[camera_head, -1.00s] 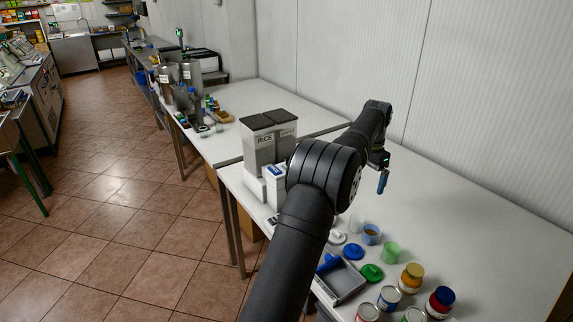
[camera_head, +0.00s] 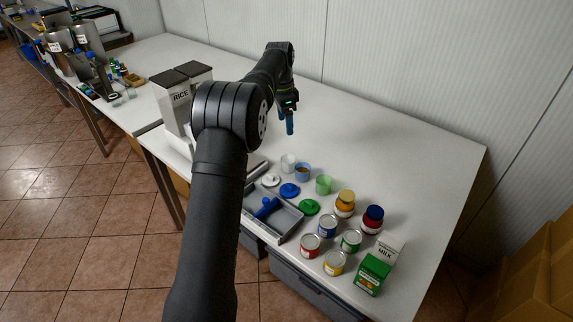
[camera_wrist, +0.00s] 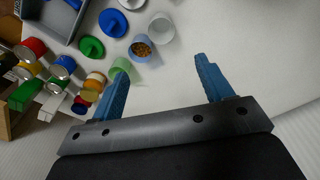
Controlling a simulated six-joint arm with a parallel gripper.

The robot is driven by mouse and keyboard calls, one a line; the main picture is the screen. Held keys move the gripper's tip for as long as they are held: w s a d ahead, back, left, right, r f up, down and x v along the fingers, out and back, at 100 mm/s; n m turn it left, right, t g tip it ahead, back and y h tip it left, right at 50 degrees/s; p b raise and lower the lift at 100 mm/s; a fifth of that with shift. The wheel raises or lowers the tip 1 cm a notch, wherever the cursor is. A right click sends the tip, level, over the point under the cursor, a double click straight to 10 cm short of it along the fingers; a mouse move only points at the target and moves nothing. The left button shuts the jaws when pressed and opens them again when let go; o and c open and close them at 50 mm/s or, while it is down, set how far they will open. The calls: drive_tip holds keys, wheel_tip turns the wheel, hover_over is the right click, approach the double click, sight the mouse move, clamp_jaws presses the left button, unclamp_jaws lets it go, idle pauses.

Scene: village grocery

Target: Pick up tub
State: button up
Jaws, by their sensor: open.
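Three small tubs stand on the white table: a white one (camera_head: 288,163), a blue one (camera_head: 303,171) and a green one (camera_head: 323,185). In the wrist view the white tub (camera_wrist: 161,28) is at the top, the blue tub (camera_wrist: 140,50) holds something orange-brown, and the green tub (camera_wrist: 120,67) is near the left finger. Their white, blue (camera_head: 289,190) and green lids (camera_head: 309,206) lie flat beside them. My gripper (camera_wrist: 165,80) is open and empty, above the table behind the tubs, with its blue fingers apart. Which tub is meant cannot be told.
A grey tray (camera_head: 285,222) with a blue-handled tool lies left of several cans and jars. A milk carton (camera_head: 386,251) and a green box (camera_head: 373,275) stand front right. Rice dispensers (camera_head: 172,97) stand back left. The table's right side is clear.

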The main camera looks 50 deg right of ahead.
drive_tip(key=m, duration=0.4)
hover_over(288, 162)
drive_tip(key=s+a, duration=0.1)
drive_tip(key=a, duration=0.1)
drive_tip(key=shift+m+g, duration=0.3)
wheel_tip(288, 162, down, 12)
drive_tip(key=shift+s+f, duration=0.1)
drive_tip(key=shift+f, duration=0.1)
drive_tip(key=shift+s+d+f, duration=0.1)
drive_tip(key=shift+f, duration=1.25)
drive_tip(key=shift+d+f, duration=0.1)
drive_tip(key=shift+f, duration=1.25)
drive_tip(key=shift+c, duration=0.3)
drive_tip(key=c, duration=0.9)
